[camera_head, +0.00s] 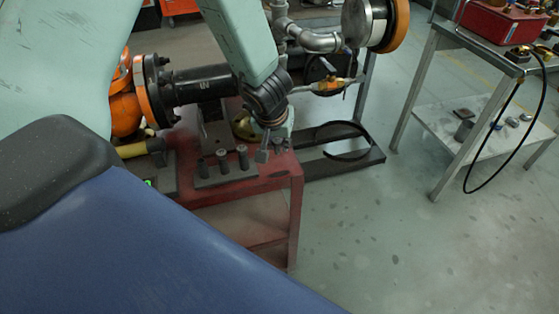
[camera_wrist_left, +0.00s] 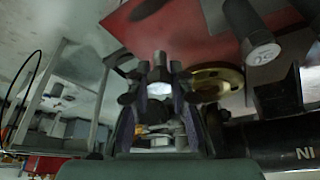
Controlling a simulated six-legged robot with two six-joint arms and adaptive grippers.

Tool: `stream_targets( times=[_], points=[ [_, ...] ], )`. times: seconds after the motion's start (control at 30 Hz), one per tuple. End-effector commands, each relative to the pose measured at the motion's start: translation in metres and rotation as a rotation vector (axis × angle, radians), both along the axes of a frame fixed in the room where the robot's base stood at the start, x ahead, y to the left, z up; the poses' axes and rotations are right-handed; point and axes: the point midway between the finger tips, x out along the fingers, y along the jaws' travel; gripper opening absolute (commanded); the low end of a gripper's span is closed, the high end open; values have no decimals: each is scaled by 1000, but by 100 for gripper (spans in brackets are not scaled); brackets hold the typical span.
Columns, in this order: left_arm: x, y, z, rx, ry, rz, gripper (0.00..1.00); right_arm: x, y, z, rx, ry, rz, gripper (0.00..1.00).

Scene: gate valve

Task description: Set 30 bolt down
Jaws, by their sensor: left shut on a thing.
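My left gripper (camera_head: 272,148) hangs over the right end of the red table (camera_head: 285,170), just right of the dark bolt block. In the left wrist view, its two fingers (camera_wrist_left: 158,97) are shut on a grey bolt (camera_wrist_left: 160,74) between them. In the head view the fingers largely hide the held bolt; I cannot tell whether it touches the table. The dark block (camera_head: 225,178) holds a row of three upright bolts (camera_head: 222,160). One large bolt (camera_wrist_left: 262,48) also shows in the wrist view. My right gripper is out of view.
A brass round part (camera_head: 244,126) lies behind the bolt block, and a yellow-handled tool (camera_head: 138,148) lies to its left. Pipework with an orange flange (camera_head: 392,25) stands behind. A steel table (camera_head: 435,45) with a red box (camera_head: 497,22) stands at right. The floor between is clear.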

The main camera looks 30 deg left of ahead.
Motion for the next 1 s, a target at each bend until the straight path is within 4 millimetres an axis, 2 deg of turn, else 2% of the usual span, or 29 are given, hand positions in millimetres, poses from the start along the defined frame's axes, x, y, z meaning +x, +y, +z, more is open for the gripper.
stream_targets(
  times=[0.17,0.5,0.97,1.0],
  points=[
    [1,-1,-8,0,-1,0,0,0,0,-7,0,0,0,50],
    [2,-2,-41,0,0,-1,0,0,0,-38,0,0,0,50],
    [2,-2,-44,0,0,0,0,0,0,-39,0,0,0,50],
    [2,-2,-44,0,0,0,23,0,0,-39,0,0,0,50]
  ],
)
